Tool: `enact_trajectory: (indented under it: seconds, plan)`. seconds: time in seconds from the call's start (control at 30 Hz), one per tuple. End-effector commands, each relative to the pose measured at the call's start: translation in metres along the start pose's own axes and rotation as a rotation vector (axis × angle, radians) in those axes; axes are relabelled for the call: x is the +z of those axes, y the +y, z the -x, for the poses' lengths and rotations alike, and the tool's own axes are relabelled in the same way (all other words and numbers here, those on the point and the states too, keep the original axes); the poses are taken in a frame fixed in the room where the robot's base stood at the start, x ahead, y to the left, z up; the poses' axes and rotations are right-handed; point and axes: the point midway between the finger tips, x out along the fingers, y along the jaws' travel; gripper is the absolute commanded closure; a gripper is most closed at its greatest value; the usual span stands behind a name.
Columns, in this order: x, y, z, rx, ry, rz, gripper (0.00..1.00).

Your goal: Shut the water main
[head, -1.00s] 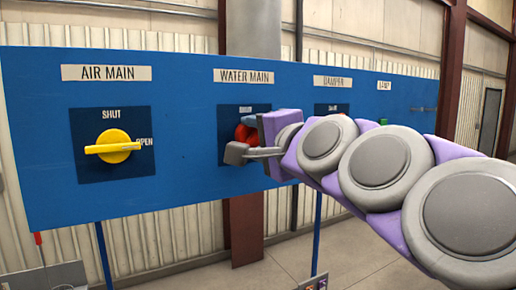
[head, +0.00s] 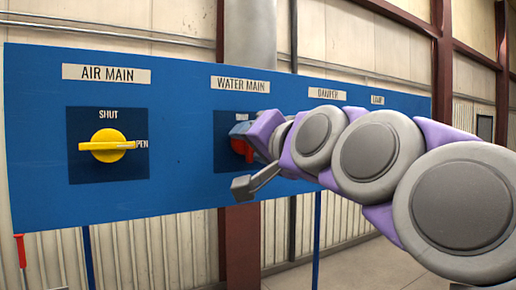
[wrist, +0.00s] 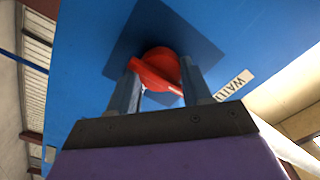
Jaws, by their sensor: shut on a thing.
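The water main valve is a red knob (head: 240,146) on a dark blue square plate (head: 222,150) under the WATER MAIN label (head: 240,84). In the head view my gripper (head: 242,138) and wrist cover most of it. In the wrist view the red knob (wrist: 158,68) sits between the two grey fingers of my gripper (wrist: 160,82). The gripper is shut on its raised handle bar, which lies slanted across the picture. The plate's lettering is mostly hidden, so I cannot tell the knob's exact setting.
On the same blue panel (head: 180,185), the yellow AIR MAIN knob (head: 108,145) is to the left, its bar level toward OPEN. The DAMPER label (head: 327,94) is to the right, with my arm across the controls below. A red-handled thing (head: 20,250) is at lower left.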

Motion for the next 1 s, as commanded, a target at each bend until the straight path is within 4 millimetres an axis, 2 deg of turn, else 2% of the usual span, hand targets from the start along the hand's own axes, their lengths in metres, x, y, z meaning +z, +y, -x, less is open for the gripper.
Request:
enact_trajectory:
  seconds: [0.03, 0.43, 0.47, 0.5, 0.7, 1.0]
  plan:
    - [0.0047, 0.0039, -0.0024, 0.008, -0.012, 0.005, 0.81]
    - [0.0038, 0.0031, -0.0019, 0.007, -0.010, 0.011, 0.81]
    - [0.0037, 0.0031, -0.0019, 0.007, -0.010, 0.011, 0.49]
    - [0.0037, 0.0031, -0.0019, 0.007, -0.010, 0.011, 0.45]
    - [0.0017, 0.0015, -0.0009, 0.003, -0.005, 0.010, 0.26]
    - [0.0002, 0.0002, 0.0017, 0.001, -0.001, 0.009, 0.25]
